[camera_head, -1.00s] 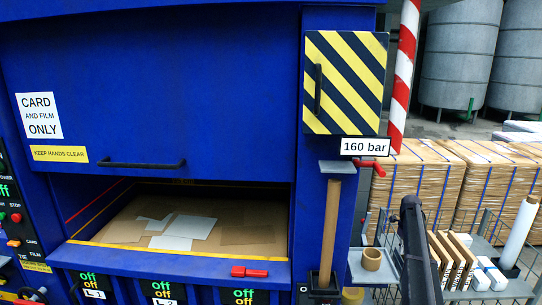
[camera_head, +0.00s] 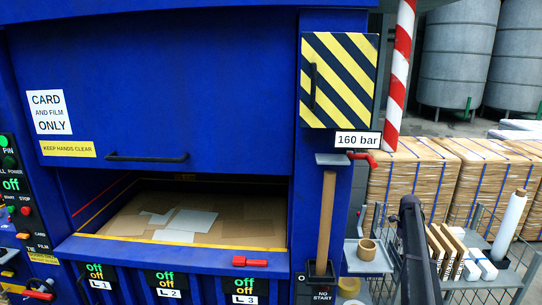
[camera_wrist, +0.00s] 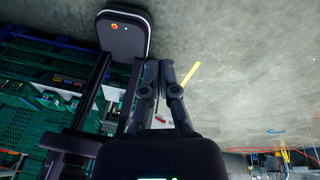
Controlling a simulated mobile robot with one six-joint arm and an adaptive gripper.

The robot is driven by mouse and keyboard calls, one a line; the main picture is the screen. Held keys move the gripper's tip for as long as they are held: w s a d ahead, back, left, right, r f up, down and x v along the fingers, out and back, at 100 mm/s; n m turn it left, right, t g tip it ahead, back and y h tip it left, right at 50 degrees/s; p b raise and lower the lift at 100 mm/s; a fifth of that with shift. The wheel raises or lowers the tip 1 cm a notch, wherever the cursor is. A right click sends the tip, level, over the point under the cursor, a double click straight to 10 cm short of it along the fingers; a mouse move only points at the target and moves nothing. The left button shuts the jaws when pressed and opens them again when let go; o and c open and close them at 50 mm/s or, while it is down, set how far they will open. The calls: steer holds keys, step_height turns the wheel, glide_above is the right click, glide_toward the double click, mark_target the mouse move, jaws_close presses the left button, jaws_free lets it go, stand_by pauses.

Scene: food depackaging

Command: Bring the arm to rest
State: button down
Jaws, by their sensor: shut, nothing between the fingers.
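My gripper (camera_wrist: 160,68) shows in the wrist view, its two dark fingers together at the tips with nothing between them. It hangs over bare grey floor (camera_wrist: 235,65). In the head view my dark arm stands at the lower right, in front of the wire cart; the gripper itself is not visible there.
A blue baling press (camera_head: 140,85) with an open chamber holding card fills the left. A wire cart (camera_head: 500,292) with boards and a white roll (camera_head: 509,225) stands at the right. Strapped bales (camera_head: 410,185) stand behind. Green crates (camera_wrist: 40,105) show in the wrist view.

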steer(key=s+a+f+n+t+b, duration=0.1)
steer(key=s+a+f+n+b, duration=0.3)
steer(key=s+a+n, duration=0.6)
steer(key=s+a+f+n+b, duration=0.4)
steer(key=s+a+n, duration=0.7)
steer(key=a+n, duration=0.1)
steer(key=s+a+f+n+t+h+b, duration=0.1)
steer(key=s+a+f+n+b, duration=0.3)
steer(key=s+a+n, duration=0.7)
steer(key=shift+s+a+f+t, duration=0.3)
steer(key=shift+a+f, duration=0.1)
steer(key=shift+a, duration=0.35)
